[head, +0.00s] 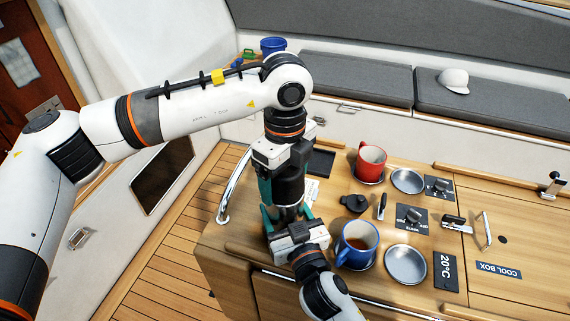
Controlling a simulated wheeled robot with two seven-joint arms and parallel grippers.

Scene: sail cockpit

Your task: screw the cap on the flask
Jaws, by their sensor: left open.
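A dark cylinder, which I take for the flask (289,187), stands upright near the left end of the wooden counter. My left gripper (286,186) points straight down over it. Its teal fingers are open, one on each side of the dark body. My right gripper (288,213) comes in from the bottom, low at the flask. Its teal fingertips lie to either side of the base; I cannot tell whether they press on it. The flask's top is hidden by my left gripper. A black round piece with a small tab (354,204), perhaps the cap, lies on the counter to the right.
A red mug (371,161) and a blue mug (357,243) with brown drink stand near steel dishes (407,181). Black switch panels (411,217) and latches sit further right. A dark flat tray (319,163) lies behind the flask. A steel rail (236,186) rises at the counter's left edge.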

